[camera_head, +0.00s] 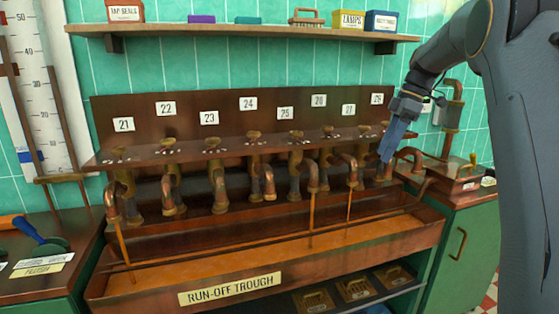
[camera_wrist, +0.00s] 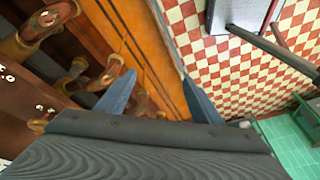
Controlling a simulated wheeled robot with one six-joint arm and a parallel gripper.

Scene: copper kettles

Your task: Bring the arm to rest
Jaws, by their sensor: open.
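My arm (camera_head: 440,62) comes in from the right of the head view, bent, and reaches down toward the right end of the tap row. My gripper (camera_head: 392,142) hangs in front of the rightmost taps, its blue fingers pointing down. In the wrist view my gripper (camera_wrist: 158,97) shows two blue fingers spread apart with nothing between them. Copper taps (camera_wrist: 112,72) are on the left of that view, close to the left finger. Whether that finger touches a tap, I cannot tell.
Numbered taps line a copper back panel (camera_head: 235,115) above the run-off trough (camera_head: 270,262). Orange-brown streams fall from several spouts. A shelf (camera_head: 250,31) with boxes runs above. Green cabinets (camera_head: 462,245) stand at the right. Checkered floor (camera_wrist: 240,75) lies beyond the trough.

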